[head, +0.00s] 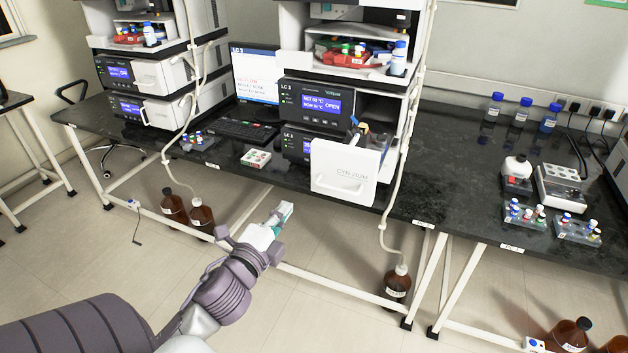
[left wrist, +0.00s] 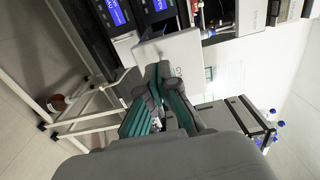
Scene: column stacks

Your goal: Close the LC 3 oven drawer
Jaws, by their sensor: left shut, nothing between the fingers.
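The LC 3 oven drawer (head: 345,172) is pulled out from the lower black unit of the middle stack, its white front standing clear of the unit (head: 300,148). My left gripper (head: 285,210) is shut and empty, below and to the left of the drawer front, in front of the bench edge. In the left wrist view the closed fingertips (left wrist: 160,66) overlap the lower part of the white drawer front (left wrist: 182,55); contact cannot be told there. In the head view they look apart. My right gripper is not in view.
Tubing (head: 402,150) hangs just right of the drawer to a brown bottle (head: 397,284) on the floor. A small vial tray (head: 256,158) and keyboard (head: 245,130) lie left of the drawer. The bench right of the tubing (head: 455,160) is largely clear.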

